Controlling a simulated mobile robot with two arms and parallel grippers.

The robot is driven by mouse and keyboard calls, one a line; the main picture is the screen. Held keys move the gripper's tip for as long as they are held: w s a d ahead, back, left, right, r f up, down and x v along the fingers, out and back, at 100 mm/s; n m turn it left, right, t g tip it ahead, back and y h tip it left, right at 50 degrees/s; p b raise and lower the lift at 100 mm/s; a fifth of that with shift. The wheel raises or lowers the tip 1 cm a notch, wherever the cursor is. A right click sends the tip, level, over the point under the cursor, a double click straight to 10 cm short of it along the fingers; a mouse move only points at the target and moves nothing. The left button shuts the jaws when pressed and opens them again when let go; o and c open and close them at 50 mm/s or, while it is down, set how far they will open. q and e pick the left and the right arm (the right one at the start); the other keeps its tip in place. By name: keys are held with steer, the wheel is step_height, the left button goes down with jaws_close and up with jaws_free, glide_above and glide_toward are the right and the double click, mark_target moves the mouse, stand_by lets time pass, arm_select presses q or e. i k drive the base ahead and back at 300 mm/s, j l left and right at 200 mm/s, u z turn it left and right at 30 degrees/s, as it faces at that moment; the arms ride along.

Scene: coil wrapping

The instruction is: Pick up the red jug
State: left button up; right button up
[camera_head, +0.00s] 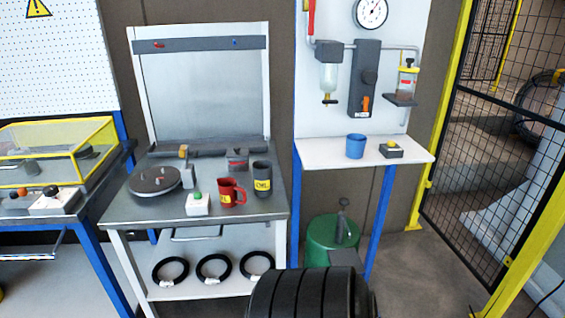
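The red jug (228,194) stands upright on the grey top of the middle workbench (125,212), near its right front part. It has a yellow label low on its front and a handle on its right side. A dark grey cup (262,173) with a yellow label stands just right of and behind it. A white box with a green button (198,206) sits to its left. Neither of my grippers shows in this view.
A round dark turntable (155,181) lies left on the bench. Black rings (214,268) lie on the shelf below. A large black ribbed roll (308,293) fills the bottom centre. A blue cup (356,146) stands on the white shelf at right, above a green drum (325,240).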

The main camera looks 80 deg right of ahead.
mark_target(228, 188)
steer(key=z, duration=2.1)
